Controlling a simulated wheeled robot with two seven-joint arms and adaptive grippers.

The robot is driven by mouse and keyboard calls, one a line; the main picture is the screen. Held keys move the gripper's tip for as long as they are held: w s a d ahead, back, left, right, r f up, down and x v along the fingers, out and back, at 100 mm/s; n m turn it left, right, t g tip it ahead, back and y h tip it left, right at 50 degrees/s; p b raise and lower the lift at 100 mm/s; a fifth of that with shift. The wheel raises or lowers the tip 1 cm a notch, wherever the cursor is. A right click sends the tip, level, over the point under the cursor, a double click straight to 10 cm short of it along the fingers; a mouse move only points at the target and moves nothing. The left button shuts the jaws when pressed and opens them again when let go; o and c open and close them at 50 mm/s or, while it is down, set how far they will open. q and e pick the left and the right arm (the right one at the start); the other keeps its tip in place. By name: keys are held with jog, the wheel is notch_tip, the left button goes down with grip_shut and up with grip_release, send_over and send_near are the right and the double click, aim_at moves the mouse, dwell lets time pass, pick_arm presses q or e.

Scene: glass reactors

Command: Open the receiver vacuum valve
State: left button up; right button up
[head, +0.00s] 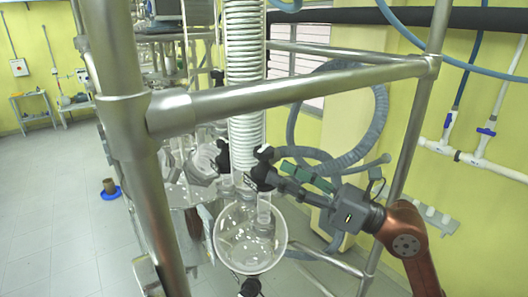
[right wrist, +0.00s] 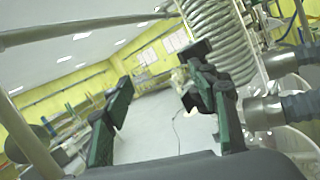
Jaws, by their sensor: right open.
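A round glass receiver flask (head: 250,240) hangs below a tall coiled condenser (head: 246,90) inside the metal frame. Black valve fittings sit on the glass neck: one (head: 264,170) is at the tips of my right gripper (head: 280,176), another (head: 222,156) is farther left. I cannot tell for sure which is the receiver vacuum valve. My right gripper reaches in from the right, and its fingers are spread. In the right wrist view the open fingers (right wrist: 160,72) show a gap between them. Whether a finger touches the fitting is unclear. My left gripper is out of view.
A thick metal rail (head: 290,95) and a post (head: 130,130) of the frame stand in front of the glassware. A grey corrugated hose (head: 365,140) loops behind my right arm. Another black fitting (head: 250,287) is under the flask. Open floor (head: 50,220) lies at left.

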aim_at(273, 154)
jog(key=w+h, duration=0.1)
jog(key=w+r+t+h, duration=0.1)
jog(key=w+d+h, duration=0.1)
jog(key=h, duration=0.1)
jog(key=shift+w+r+t, duration=0.2)
jog(key=shift+t, duration=0.1)
jog(key=shift+w, duration=0.25)
jog(key=p+x, duration=0.1)
jog(key=x, duration=0.6)
jog(key=shift+w+a+f+p, duration=0.15)
jog(key=shift+w+p, duration=0.1)
jog(key=shift+p, duration=0.15)
jog(key=shift+c, duration=0.3)
jog(key=c, duration=1.1)
